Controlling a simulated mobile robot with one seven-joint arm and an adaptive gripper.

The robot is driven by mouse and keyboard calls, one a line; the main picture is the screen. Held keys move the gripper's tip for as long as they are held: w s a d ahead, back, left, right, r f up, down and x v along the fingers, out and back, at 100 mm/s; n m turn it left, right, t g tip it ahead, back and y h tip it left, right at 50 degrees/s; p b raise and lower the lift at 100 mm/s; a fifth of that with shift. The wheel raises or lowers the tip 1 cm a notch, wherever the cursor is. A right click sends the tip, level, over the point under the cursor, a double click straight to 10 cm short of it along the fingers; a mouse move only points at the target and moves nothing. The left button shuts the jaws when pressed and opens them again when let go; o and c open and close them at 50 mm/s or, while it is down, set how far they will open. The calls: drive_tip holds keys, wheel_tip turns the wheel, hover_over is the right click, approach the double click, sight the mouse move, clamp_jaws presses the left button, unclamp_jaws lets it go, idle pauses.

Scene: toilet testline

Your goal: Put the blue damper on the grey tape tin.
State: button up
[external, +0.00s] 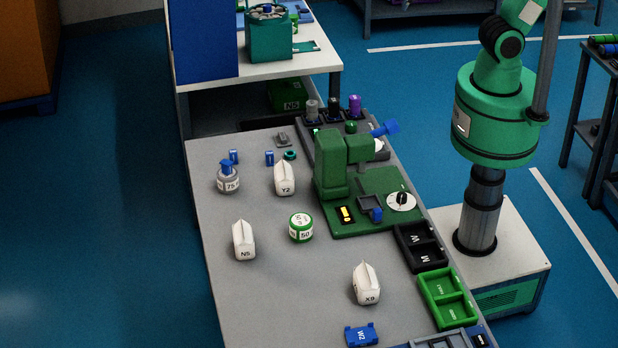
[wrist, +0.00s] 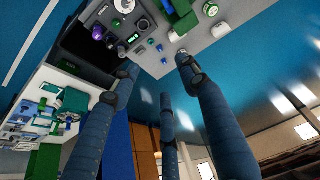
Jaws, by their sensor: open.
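The grey tape tin (external: 228,185), marked 75, stands upright on the left part of the grey table in the external view. A blue piece with a wider head, which looks like the blue damper (external: 227,167), sits on top of the tin and seems to touch it. In the wrist view my gripper (wrist: 160,84) has its fingers spread, with nothing between them. It is well away from the table, and its fingers are not in the external view. The tin and damper are too small to make out surely in the wrist view.
White cartons Y2 (external: 285,180), N5 (external: 243,241) and X9 (external: 366,285) stand around a green-and-white tin (external: 301,228). Two small blue pieces (external: 234,157) (external: 269,158) are behind the grey tin. A green machine (external: 333,165) and trays (external: 447,297) line the right side. The front left tabletop is clear.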

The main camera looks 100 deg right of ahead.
drive_tip(key=s+f+m, duration=0.1)
drive_tip(key=s+f, duration=0.2)
drive_tip(key=s, duration=0.5)
drive_tip(key=shift+s+f+t, duration=0.15)
drive_tip(key=shift+t, duration=0.15)
wheel_tip(320, 180, down, 9)
drive_tip(key=b, duration=0.9)
